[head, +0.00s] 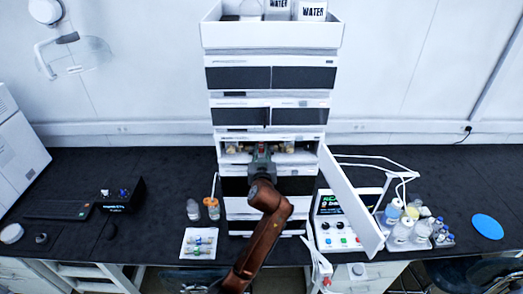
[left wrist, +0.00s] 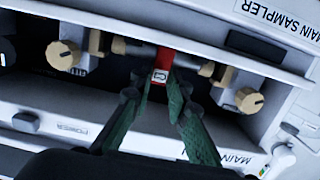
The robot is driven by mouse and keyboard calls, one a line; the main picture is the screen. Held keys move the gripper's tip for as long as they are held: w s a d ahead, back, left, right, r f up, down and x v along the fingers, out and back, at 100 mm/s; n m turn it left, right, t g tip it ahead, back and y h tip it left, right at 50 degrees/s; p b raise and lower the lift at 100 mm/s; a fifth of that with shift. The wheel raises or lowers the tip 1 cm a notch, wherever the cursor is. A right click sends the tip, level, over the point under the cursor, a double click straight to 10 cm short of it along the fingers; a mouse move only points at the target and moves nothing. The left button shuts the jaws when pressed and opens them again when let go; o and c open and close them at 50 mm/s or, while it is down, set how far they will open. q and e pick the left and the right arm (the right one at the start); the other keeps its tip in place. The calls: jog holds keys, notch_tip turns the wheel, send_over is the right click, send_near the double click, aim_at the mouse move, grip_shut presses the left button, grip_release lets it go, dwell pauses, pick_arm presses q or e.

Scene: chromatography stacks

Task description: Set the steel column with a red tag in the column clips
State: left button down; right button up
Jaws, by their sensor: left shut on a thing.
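My left gripper (head: 262,151) reaches into the open compartment in the middle of the white instrument stack. In the left wrist view its green fingers (left wrist: 166,88) are shut on the steel column (left wrist: 139,49) at its red tag (left wrist: 162,66). The column lies crosswise inside the compartment, between two tan holders (left wrist: 95,42) and (left wrist: 207,69) that look like the column clips. Its ends appear close to or in line with them; I cannot tell whether it is seated. My right gripper is not in view.
A white panel door (head: 352,202) stands open at right. A tray (head: 187,252) with other tagged columns lies left of the stack, near small bottles (head: 193,210). Several bottles (head: 402,231) and a blue disc (head: 487,226) are at right. Knobs (left wrist: 249,100) stick out beside the holders.

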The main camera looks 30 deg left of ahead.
pick_arm(q)
jog(key=c, duration=1.8)
grip_release()
jog(key=shift+o, duration=0.2)
jog(key=p+v, duration=0.2)
jog(key=v, duration=1.2)
jog(key=shift+f, duration=0.15)
jog(key=shift+s+a, duration=0.1)
